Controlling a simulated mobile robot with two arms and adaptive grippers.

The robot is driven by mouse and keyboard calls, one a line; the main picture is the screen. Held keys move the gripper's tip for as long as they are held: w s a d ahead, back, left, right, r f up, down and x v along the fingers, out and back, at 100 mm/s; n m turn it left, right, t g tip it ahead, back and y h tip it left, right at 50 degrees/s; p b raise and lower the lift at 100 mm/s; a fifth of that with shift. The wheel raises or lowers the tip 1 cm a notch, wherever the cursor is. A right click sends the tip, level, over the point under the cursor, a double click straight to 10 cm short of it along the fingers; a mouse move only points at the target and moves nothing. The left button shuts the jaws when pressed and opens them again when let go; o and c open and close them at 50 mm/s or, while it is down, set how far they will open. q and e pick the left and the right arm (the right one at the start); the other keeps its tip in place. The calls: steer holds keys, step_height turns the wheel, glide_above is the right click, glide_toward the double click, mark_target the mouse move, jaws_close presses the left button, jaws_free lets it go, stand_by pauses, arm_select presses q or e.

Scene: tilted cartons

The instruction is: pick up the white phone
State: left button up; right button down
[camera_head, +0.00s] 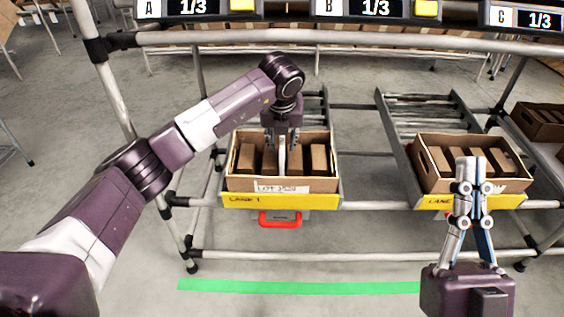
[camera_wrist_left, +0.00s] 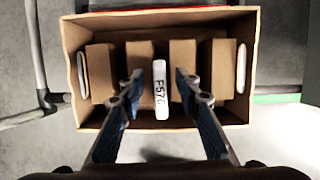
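The white phone (camera_wrist_left: 160,90) is a slim white item with dark characters on its upper edge, standing upright among brown boxes in the lane 1 carton (camera_head: 268,184). It also shows in the head view (camera_head: 282,157). My left gripper (camera_head: 282,140) reaches down into this carton from above. In the left wrist view its two fingers (camera_wrist_left: 160,82) are apart, one on each side of the phone, with small gaps visible. The phone's lower part is hidden in the carton. My right gripper (camera_head: 471,172) points up in front of the right carton, its fingertips close together; nothing is clearly seen between them.
Several brown boxes (camera_wrist_left: 101,72) stand close on both sides of the phone, inside the carton walls. The right carton (camera_head: 432,172) also holds brown boxes. Both cartons sit tilted on a metal-tube rack (camera_head: 350,206). A red-handled thing (camera_head: 281,220) is below lane 1.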

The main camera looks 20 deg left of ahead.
arm_select(q)
steer(key=shift+c, duration=0.3)
jaws_close()
steer(key=shift+r, duration=0.1)
